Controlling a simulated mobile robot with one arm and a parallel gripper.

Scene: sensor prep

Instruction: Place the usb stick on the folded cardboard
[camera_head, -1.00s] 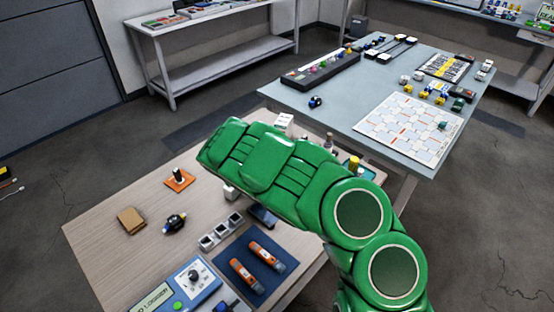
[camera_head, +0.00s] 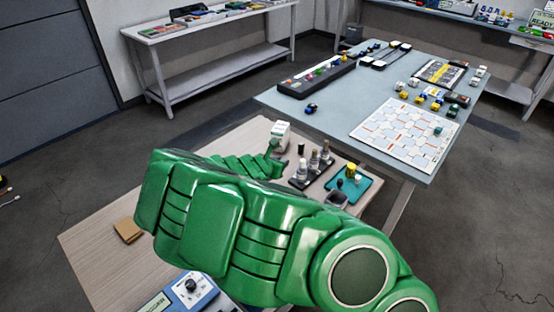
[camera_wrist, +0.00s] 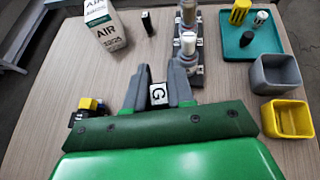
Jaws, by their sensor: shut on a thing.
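My gripper (camera_wrist: 160,80) shows in the wrist view with its two grey fingers around a small white block marked G (camera_wrist: 158,95). It is shut on this block, low between the fingers. I cannot tell whether the block is the usb stick. A small dark upright piece (camera_wrist: 148,22) stands on the table beyond the fingertips, also in the head view (camera_head: 301,149); what it is I cannot tell. The folded cardboard (camera_head: 126,231) is a flat brown piece at the left of the wooden table in the head view, partly behind my green arm. It is out of the wrist view.
A white AIR carton (camera_wrist: 104,26) stands ahead left. A dark rack with bottles (camera_wrist: 197,70), a teal tray (camera_wrist: 262,42), a grey bin (camera_wrist: 275,72) and a yellow bin (camera_wrist: 287,117) stand right. A blue device (camera_head: 176,298) is at the front. Bare wood lies around the cardboard.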

